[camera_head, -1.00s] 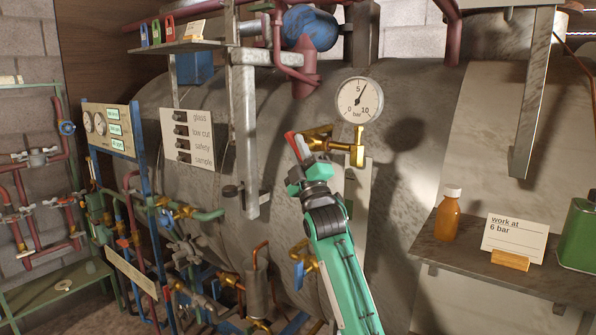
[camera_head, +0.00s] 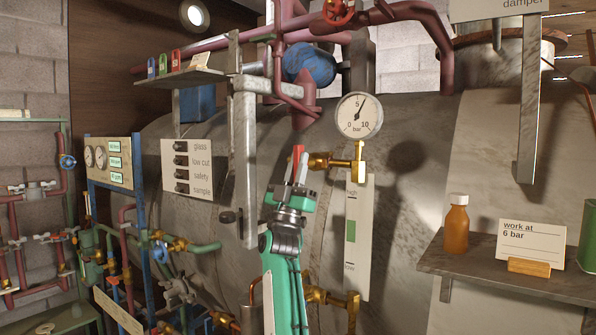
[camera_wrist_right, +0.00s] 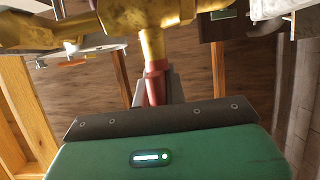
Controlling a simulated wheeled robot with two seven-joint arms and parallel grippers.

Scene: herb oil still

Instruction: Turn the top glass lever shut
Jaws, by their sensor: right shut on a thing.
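The top glass lever (camera_head: 298,152) is a red handle beside the upper brass fitting (camera_head: 338,161), just below the round pressure gauge. My right gripper (camera_head: 297,172) is shut on it from below, and its red tip stands up between the fingers, close to vertical. In the right wrist view the red lever (camera_wrist_right: 155,85) runs from the brass valve body (camera_wrist_right: 148,18) down between the fingers. The lower brass fitting (camera_head: 328,297) is partly hidden behind my right arm. My left gripper is not in view.
The pressure gauge (camera_head: 358,115) is just above the fitting. A high/low level plate (camera_head: 357,240) hangs below it. A grey post (camera_head: 245,165) stands left of my arm. A shelf (camera_head: 500,270) with an amber bottle (camera_head: 456,225) and a card (camera_head: 529,245) is at right.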

